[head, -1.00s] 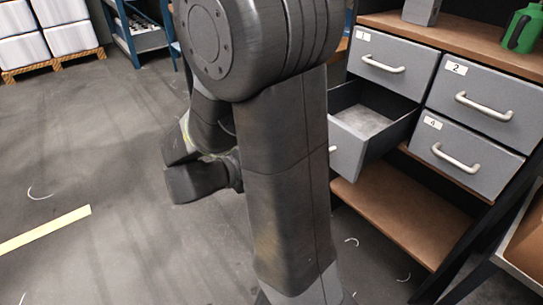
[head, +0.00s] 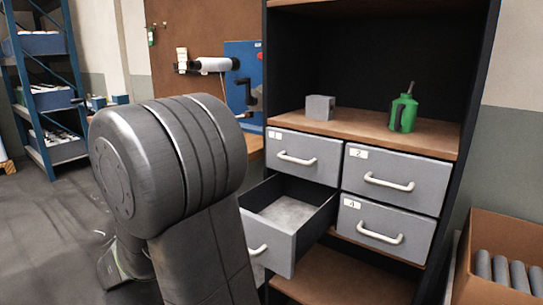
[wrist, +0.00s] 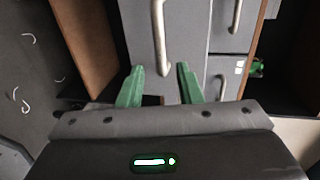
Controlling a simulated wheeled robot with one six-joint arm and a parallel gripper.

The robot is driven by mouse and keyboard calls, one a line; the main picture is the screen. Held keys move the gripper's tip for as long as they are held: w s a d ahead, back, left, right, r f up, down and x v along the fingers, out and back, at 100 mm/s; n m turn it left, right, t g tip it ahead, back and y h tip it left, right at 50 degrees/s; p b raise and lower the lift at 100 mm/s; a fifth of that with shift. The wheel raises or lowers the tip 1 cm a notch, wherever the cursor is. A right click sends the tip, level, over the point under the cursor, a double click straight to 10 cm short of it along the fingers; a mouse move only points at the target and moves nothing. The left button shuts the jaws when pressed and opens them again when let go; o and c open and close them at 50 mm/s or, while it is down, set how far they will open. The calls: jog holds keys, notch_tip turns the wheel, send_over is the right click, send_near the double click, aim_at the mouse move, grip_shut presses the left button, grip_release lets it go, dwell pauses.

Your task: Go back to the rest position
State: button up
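My gripper (wrist: 160,68) shows in the wrist view with its two green fingers apart and nothing held between them. A grey drawer front with a pale bar handle (wrist: 158,40) lies beyond the fingertips, and the handle's end appears between them; I cannot tell the exact gap. In the head view my arm fills the lower left and my gripper is not clearly seen. The lower left drawer (head: 270,250) of the cabinet is pulled out and looks empty inside. Its number is hidden.
Drawers 1 (head: 303,158), 2 (head: 395,170) and 4 (head: 385,225) are shut. A grey block (head: 320,107) and a green can (head: 403,115) stand on the shelf above. A box of grey cylinders (head: 500,240) stands at right. Open floor (head: 45,235) lies at left.

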jog(key=b+x, duration=0.1)
jog(key=x, duration=0.8)
